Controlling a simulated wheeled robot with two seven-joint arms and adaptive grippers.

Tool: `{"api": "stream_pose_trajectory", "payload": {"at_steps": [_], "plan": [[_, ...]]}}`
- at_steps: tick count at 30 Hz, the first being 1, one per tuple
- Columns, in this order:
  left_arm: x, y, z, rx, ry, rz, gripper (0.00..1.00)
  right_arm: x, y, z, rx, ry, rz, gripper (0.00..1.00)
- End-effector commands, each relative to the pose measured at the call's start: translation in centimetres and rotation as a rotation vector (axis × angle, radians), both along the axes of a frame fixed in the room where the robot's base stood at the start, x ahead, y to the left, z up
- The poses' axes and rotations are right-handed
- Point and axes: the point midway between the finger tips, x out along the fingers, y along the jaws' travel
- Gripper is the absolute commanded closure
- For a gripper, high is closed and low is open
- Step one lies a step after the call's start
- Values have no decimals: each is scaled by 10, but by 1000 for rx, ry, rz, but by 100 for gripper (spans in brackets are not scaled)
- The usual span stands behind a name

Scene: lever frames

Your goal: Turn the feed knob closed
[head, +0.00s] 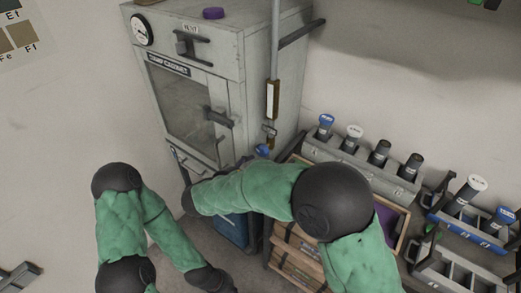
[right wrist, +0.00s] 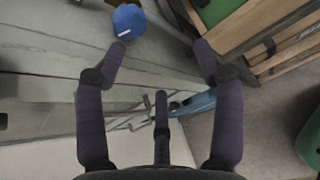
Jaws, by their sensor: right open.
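A blue knob (head: 262,150) sits low on the pipe fittings at the right side of the grey cabinet, just above my right forearm in the head view. I take it for the feed knob; no label on it is readable. The right wrist view shows a faceted blue knob (right wrist: 128,24) beyond the left fingertip, apart from it. My right gripper (right wrist: 162,50) is open, its dark fingers spread with nothing between them. In the head view, my right forearm crosses in front of the cabinet's lower part.
The cabinet (head: 225,60) has a gauge, a windowed door and protruding handles. A vertical pipe with a brass fitting (head: 272,98) runs down its right side. Wooden crates (head: 298,262) and a grey rack (head: 345,165) of capped bottles stand to the right. A blue container (head: 232,230) is below my forearm.

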Motion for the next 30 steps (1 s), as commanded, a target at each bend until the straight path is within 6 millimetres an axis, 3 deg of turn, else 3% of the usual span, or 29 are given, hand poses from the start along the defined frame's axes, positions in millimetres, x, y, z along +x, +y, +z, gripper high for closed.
{"api": "stream_pose_trajectory", "payload": {"at_steps": [3, 6, 21, 30], "plan": [[0, 0, -4, 0, 0, 0, 100, 3, 13, 26, -47, -77, 31, 32], [0, 0, -6, 0, 0, 0, 100, 7, 13, 31, -59, -95, 36, 32], [0, 0, -31, 0, 0, 0, 100, 69, -25, 0, -56, -91, 32, 32], [0, 0, -38, 0, 0, 0, 100, 90, -36, -8, -55, -91, 34, 32]]}}
